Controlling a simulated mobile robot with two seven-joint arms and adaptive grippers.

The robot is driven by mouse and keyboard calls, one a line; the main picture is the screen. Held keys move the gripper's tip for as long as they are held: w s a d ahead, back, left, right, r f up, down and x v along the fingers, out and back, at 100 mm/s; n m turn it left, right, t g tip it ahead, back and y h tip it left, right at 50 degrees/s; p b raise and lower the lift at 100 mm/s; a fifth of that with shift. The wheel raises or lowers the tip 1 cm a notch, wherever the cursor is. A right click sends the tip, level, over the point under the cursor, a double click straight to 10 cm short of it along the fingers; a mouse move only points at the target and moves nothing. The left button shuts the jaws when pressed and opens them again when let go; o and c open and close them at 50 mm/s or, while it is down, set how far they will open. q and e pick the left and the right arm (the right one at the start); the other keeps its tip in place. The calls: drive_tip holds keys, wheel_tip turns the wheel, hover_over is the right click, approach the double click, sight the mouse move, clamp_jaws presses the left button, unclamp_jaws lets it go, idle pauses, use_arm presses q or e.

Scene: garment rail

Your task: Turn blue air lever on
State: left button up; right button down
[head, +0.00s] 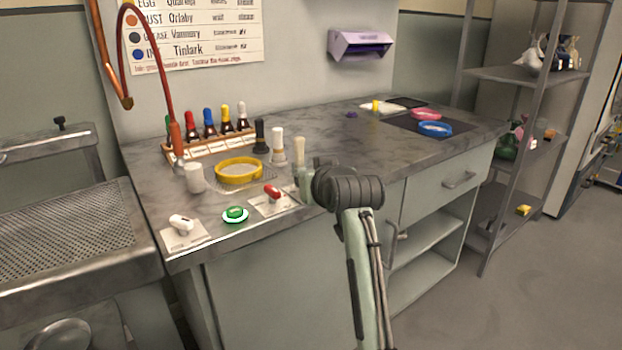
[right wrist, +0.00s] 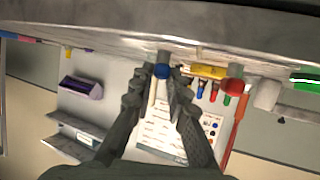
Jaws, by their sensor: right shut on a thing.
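The blue air lever's round blue knob (right wrist: 161,71) shows in the right wrist view, at the counter's front edge. My right gripper (right wrist: 162,82) has its two dark fingers on either side of the knob and is shut on it. In the head view my dark wrist and arm cover this spot, and the blue lever is hidden there. Whether the lever is turned on or off cannot be told. A red lever (head: 271,190) sits to the left on its plate and also shows in the right wrist view (right wrist: 236,72). My left gripper is not in view.
A white lever (head: 181,222) and a green button (head: 235,214) are further left along the counter (head: 355,150). A yellow ring (head: 239,170), a white cup (head: 194,178) and a rack of bottles (head: 210,142) stand behind. A metal shelf (head: 500,75) is at right.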

drive_tip(key=m+h, duration=0.2)
drive_tip(key=h, duration=0.1)
drive_tip(key=shift+a+m, duration=0.4)
drive_tip(key=m+h, duration=0.2)
drive_tip(key=h, duration=0.1)
drive_tip(key=m+h, duration=0.1)
drive_tip(key=shift+a+m+h, duration=0.3)
drive_tip(key=shift+h, duration=0.1)
drive_tip(key=m+h, duration=0.1)
drive_tip(key=m+g+h, duration=0.1)
drive_tip(key=shift+w+a+m+g+h, duration=0.15)
drive_tip(key=shift+m+g+h, duration=0.15)
drive_tip(key=shift+h, duration=0.1)
drive_tip(key=shift+w+a+m+g+h, duration=0.1)
drive_tip(key=shift+a+m+g+h, duration=0.1)
drive_tip(key=shift+m+g+h, duration=0.9)
drive_tip(key=shift+m+h, duration=0.4)
drive_tip(key=shift+m, duration=0.1)
drive_tip(key=shift+f, duration=0.1)
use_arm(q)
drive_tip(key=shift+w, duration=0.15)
